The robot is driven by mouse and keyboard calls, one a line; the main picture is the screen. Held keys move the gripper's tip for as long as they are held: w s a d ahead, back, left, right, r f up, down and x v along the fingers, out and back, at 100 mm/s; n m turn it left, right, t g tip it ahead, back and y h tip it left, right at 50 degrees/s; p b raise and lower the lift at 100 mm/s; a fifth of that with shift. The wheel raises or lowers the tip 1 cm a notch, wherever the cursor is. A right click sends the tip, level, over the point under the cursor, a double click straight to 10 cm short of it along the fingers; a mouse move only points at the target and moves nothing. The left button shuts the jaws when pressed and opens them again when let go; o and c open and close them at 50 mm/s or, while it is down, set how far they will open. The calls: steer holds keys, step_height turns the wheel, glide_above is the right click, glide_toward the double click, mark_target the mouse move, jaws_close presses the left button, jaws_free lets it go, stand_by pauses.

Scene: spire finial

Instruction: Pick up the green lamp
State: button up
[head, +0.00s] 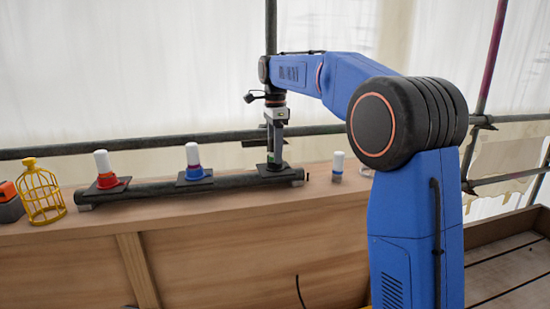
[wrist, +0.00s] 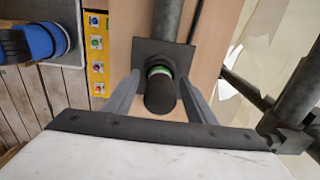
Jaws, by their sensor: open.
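The green lamp (wrist: 160,92) shows in the wrist view as a dark, round-topped post with a green ring, standing on a square dark plate. It lies between the two fingers of my gripper (wrist: 160,80), which are apart with a gap on each side of it. In the head view my gripper (head: 275,145) points down over the right-hand plate on the dark rail, and its fingers mostly hide the lamp there.
The dark rail (head: 150,190) lies along a wooden ledge (head: 240,196). A red lamp (head: 103,168) and a blue lamp (head: 193,160) stand left of my gripper. A small white-topped piece (head: 338,165) stands right. A yellow cage (head: 41,192) is far left. Scaffold tubes (head: 130,144) run behind.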

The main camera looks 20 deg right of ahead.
steer(key=c, duration=1.2)
